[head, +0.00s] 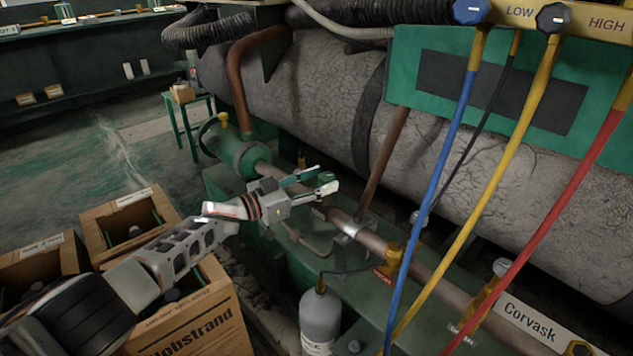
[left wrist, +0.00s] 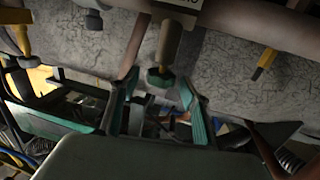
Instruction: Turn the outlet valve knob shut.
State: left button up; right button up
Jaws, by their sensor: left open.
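My left gripper (head: 328,178) reaches in from the left in the head view, over the copper-coloured pipe beside the green cylinder. Its two fingers stand apart with nothing held. In the left wrist view, the fingers (left wrist: 154,112) frame a dark green valve knob (left wrist: 160,78) on a tan stem (left wrist: 171,42). The knob appears just beyond the fingertips, roughly midway between them, and no contact shows. I take it for the outlet valve knob, but no label on it is readable. In the head view, the gripper makes the knob hard to pick out. My right gripper is not in view.
The green cylinder (head: 238,152) joins the pipe (head: 430,274) along the green base. Blue (head: 446,150), yellow (head: 520,115) and red (head: 560,220) hoses hang at the right. A grey bottle (head: 320,318) stands below the gripper. Cardboard boxes (head: 196,322) lie under my left arm.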

pick_arm(q)
jog(key=shift+a, duration=0.1)
jog(key=shift+s+a, duration=0.3)
jog(key=shift+a, duration=0.25)
jog(key=shift+s+a, duration=0.45)
jog(key=v, duration=0.9)
jog(key=shift+a, duration=0.15)
jog(key=shift+o, duration=0.2)
jog(key=shift+s, duration=0.1)
